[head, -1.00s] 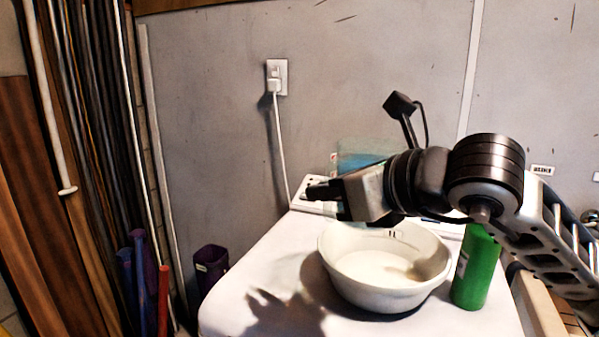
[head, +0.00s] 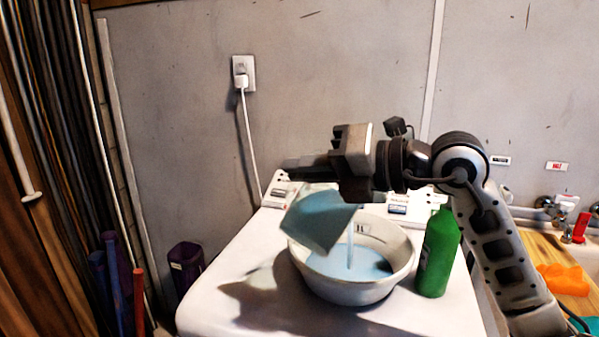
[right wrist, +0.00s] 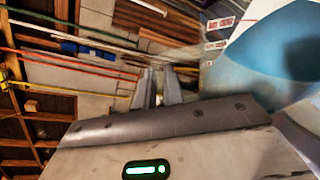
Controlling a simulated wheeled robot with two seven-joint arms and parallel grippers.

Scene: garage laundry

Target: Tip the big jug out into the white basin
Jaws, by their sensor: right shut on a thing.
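The big jug (head: 318,220) is blue and see-through. It hangs steeply tilted over the left part of the white basin (head: 352,292). A thin stream falls from its lip, and pale blue liquid lies in the basin. My right gripper (head: 312,167) is shut on the jug above the basin; the fingers' contact with it is partly hidden. In the right wrist view the jug (right wrist: 268,52) fills the upper right, close to the fingers (right wrist: 158,90). My left gripper is in no view.
The basin stands on a white machine top (head: 225,300). A green bottle (head: 438,255) stands close to its right side. A socket with a plug (head: 243,78) is on the wall behind. An orange thing (head: 562,278) lies on a wooden surface at right. The top's front left is clear.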

